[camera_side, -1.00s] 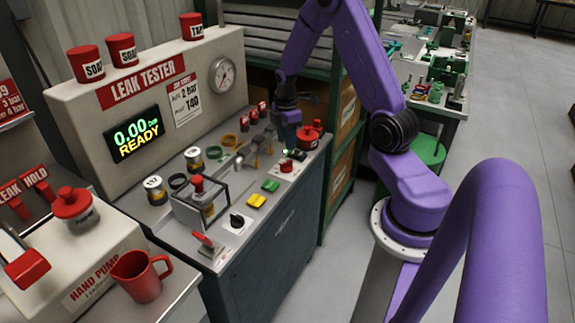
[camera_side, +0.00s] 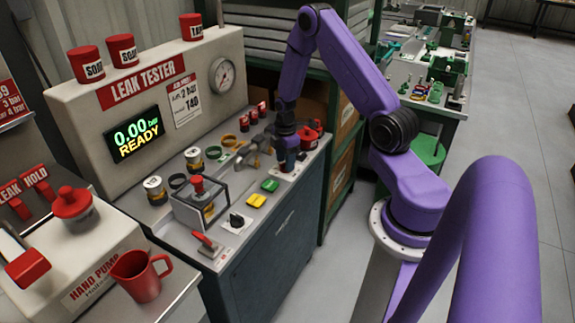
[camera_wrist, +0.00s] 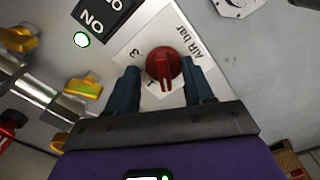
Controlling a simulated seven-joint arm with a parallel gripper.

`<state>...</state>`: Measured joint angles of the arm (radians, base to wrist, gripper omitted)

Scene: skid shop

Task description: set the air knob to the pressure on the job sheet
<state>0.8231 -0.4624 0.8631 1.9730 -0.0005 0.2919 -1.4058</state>
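The red air knob (camera_wrist: 163,66) sits on a white plate marked "AIR bar" (camera_wrist: 192,45) with numbers around it, in the wrist view. My gripper (camera_wrist: 162,80) is open, with one dark finger on each side of the knob; I cannot tell whether they touch it. In the side view my gripper (camera_side: 290,160) is low over the bench's right end and mostly hides the knob. The job sheet (camera_side: 186,101) on the leak tester reads "2 bar" and what looks like "140" or "T40".
The tester display (camera_side: 136,134) reads 0.00 bar READY. Yellow (camera_side: 256,201) and green (camera_side: 270,185) buttons lie along the bench front.

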